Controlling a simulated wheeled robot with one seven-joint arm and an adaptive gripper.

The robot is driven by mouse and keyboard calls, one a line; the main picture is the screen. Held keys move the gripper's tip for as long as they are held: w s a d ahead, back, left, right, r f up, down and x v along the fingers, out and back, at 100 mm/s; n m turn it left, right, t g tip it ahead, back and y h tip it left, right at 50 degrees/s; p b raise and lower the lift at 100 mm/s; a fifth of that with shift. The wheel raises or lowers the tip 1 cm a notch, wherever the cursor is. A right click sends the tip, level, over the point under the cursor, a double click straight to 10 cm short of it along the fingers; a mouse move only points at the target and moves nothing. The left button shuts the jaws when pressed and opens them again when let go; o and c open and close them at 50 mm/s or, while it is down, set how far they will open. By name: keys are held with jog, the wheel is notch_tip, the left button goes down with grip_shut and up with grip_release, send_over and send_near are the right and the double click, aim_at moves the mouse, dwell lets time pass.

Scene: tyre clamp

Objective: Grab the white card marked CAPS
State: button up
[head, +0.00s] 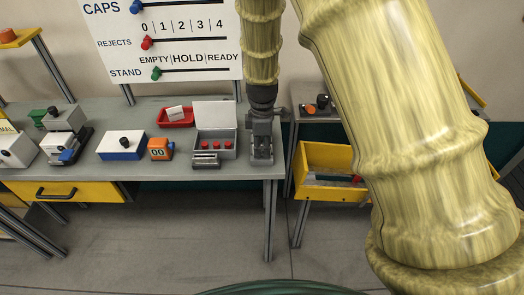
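A small white card (175,113) stands in a red tray (162,122) at the back of the grey bench. Its marking is too small to read. The word CAPS is legible only on the big white wall board (185,45), at its upper left, beside a blue slider knob (137,7). My gripper (262,160) points down over the bench's right end, to the right of the tray and apart from it. I cannot make out a gap between its fingers, and no held object shows.
Between tray and gripper stands an open grey box (228,146) with red caps, its lid raised. An orange counter (160,149), a blue-and-white block (121,146) and a grey clamp device (66,135) stand left. A yellow bin (325,160) hangs right of the bench.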

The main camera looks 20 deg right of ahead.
grip_shut()
jog(key=shift+r, duration=0.1)
